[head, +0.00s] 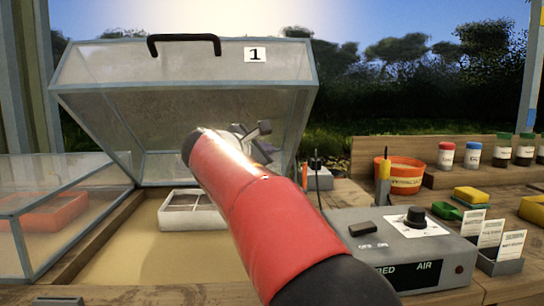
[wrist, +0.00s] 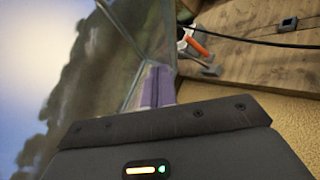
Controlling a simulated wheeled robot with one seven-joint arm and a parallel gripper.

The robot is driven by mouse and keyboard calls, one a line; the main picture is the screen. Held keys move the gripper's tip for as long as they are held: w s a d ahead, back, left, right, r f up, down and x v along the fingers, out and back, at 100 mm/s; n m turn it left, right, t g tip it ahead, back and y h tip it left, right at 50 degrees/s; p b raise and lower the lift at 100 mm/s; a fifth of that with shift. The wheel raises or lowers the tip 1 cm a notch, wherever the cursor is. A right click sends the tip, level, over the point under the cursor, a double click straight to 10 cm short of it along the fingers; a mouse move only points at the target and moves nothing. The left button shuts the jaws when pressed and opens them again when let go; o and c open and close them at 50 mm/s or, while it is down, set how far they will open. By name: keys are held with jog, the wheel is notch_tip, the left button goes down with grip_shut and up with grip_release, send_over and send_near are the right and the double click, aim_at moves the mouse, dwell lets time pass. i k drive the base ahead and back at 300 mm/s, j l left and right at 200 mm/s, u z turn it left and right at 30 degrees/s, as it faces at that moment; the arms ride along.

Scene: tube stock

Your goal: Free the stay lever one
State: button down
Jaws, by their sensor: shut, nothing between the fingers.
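The lid marked 1 (head: 185,75) stands raised over its sandy bay, with a black handle on its front edge. A small orange lever (wrist: 194,43), which looks like stay lever one, sits at the wooden edge beside the glass in the wrist view. A small orange upright piece (head: 304,176) right of the lid in the head view may be the same lever. My gripper (head: 262,140) is shut and empty, in front of the raised lid's right part. It is partly hidden by my red arm. Whether it touches the lid or the lever cannot be told.
A pale divided tray (head: 190,222) lies in the bay below the lid. A closed glass case (head: 60,195) is at left. A grey control box (head: 405,245) stands at right, with an orange tub (head: 400,178) and jars behind. A black cable (wrist: 260,43) crosses the wood.

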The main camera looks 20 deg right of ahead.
aim_at(304, 165)
jog(key=k+j, duration=0.2)
jog(key=j, duration=0.2)
jog(key=k+j, duration=0.2)
jog(key=j, duration=0.2)
jog(key=k+j, duration=0.2)
jog(key=j, duration=0.2)
